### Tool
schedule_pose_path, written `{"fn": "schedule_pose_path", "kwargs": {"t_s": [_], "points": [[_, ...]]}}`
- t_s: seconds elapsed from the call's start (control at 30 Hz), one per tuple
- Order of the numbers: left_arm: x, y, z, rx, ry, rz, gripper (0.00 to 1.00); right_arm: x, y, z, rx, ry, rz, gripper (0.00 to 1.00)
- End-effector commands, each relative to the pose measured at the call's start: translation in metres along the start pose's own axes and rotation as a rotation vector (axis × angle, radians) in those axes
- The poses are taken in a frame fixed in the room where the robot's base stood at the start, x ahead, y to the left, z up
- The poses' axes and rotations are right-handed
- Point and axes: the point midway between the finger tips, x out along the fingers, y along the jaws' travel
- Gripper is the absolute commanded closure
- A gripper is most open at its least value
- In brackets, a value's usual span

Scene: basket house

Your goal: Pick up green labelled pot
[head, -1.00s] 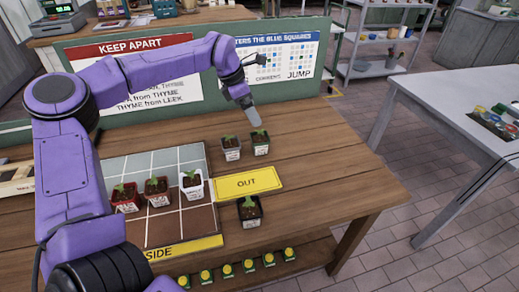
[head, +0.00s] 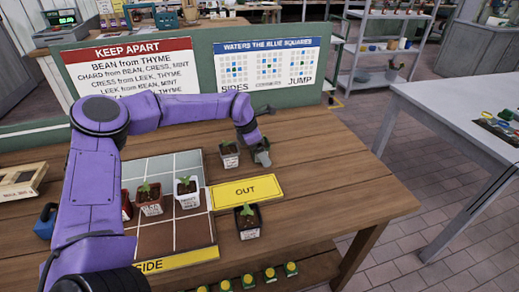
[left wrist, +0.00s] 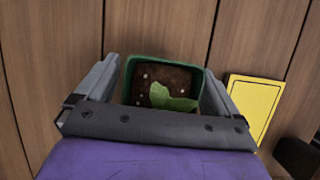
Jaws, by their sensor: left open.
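The green pot (left wrist: 132,68) holds dark soil and a small seedling, and shows in the left wrist view between the two fingers of my left gripper (left wrist: 160,66). The fingers are open, one on each side of the pot; I cannot tell whether they touch it. In the head view my left gripper (head: 262,155) points down over this pot's place on the wooden table and hides nearly all of it. My right gripper is not in view.
A pot (head: 229,158) with a pale label stands close left of the gripper. The yellow OUT sign (head: 246,191) lies nearer, with a dark pot (head: 247,230) below it. Several pots stand on the tiled grid (head: 190,218). The table's right side (head: 330,190) is clear.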

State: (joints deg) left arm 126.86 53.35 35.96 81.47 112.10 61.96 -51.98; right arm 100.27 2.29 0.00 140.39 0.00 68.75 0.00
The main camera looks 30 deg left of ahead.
Motion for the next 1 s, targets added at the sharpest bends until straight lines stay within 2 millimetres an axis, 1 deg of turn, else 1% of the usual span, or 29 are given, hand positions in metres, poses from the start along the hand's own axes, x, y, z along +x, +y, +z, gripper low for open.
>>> {"fn": "schedule_pose_path", "kwargs": {"t_s": [0.07, 0.23, 0.27, 0.3, 0.37, 0.4, 0.43, 0.77, 0.87, 0.97, 1.0], "points": [[0.004, 0.0, 0.0, 0.0, -0.001, 0.0, 0.05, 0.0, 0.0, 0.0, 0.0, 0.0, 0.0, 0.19], [0.005, 0.0, 0.0, -0.001, -0.002, 0.001, 0.05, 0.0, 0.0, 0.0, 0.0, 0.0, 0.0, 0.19], [0.005, 0.0, 0.0, 0.0, -0.002, 0.0, 0.11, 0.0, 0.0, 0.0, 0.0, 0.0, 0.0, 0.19], [0.005, 0.0, 0.0, 0.0, -0.001, 0.0, 0.24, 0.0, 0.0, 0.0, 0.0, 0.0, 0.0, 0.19], [0.005, 0.0, 0.0, 0.0, -0.001, 0.0, 0.44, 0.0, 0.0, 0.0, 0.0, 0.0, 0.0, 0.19], [0.005, 0.0, 0.0, 0.0, -0.001, 0.0, 0.57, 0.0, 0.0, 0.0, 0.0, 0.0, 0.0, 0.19], [0.005, 0.0, 0.0, 0.0, -0.001, 0.0, 0.65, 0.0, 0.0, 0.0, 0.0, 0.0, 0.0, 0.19], [0.001, 0.0, 0.002, 0.0, -0.002, 0.001, 0.65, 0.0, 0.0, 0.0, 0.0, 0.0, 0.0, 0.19], [-0.007, 0.001, 0.005, 0.001, -0.003, 0.002, 0.65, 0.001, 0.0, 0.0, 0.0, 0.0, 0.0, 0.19], [-0.024, 0.0, 0.012, 0.001, -0.004, 0.002, 0.65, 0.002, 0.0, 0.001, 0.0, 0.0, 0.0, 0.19], [-0.033, -0.004, 0.012, 0.001, -0.007, 0.002, 0.65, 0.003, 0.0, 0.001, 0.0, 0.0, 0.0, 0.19]]}}
